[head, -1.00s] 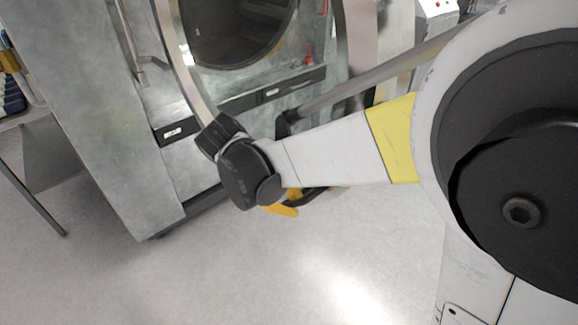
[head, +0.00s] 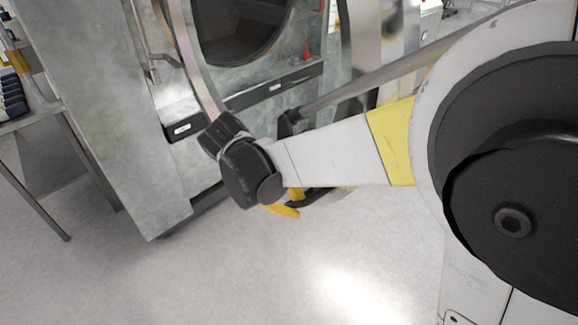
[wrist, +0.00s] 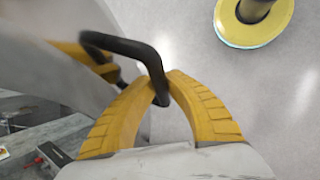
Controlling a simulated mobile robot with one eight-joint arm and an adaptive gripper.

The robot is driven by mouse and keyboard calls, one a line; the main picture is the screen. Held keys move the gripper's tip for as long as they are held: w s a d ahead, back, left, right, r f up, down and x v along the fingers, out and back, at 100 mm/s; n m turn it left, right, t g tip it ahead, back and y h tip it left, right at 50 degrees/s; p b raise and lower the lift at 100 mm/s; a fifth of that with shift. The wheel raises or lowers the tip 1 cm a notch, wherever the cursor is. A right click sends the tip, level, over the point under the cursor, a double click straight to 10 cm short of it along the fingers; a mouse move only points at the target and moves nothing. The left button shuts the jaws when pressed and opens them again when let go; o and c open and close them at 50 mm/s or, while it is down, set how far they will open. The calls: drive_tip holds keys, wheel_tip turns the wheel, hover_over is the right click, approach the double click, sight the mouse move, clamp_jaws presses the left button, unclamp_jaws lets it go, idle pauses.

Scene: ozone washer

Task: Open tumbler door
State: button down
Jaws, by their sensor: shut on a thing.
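The grey washer (head: 105,110) stands at the upper left of the head view, with the dark round drum opening (head: 240,30). A curved metal rim (head: 187,60), which looks like the tumbler door's edge, stands in front of the machine front, apart from the opening. In the wrist view, a black bent handle (wrist: 125,45) sticks out from the pale door surface (wrist: 50,50). My gripper (wrist: 165,85) is shut on this handle, with its yellow fingers around the bar. In the head view my gripper (head: 290,207) is mostly hidden behind my wrist, and the handle is hidden.
A table (head: 45,115) with dark items stands at the far left. A small red object (head: 307,50) is on the washer front. The pale floor (head: 250,280) in front of the washer is clear.

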drive_tip(key=c, duration=1.4)
unclamp_jaws()
drive_tip(key=shift+w, duration=0.1)
drive_tip(key=v, duration=1.2)
drive_tip(key=shift+a, duration=0.1)
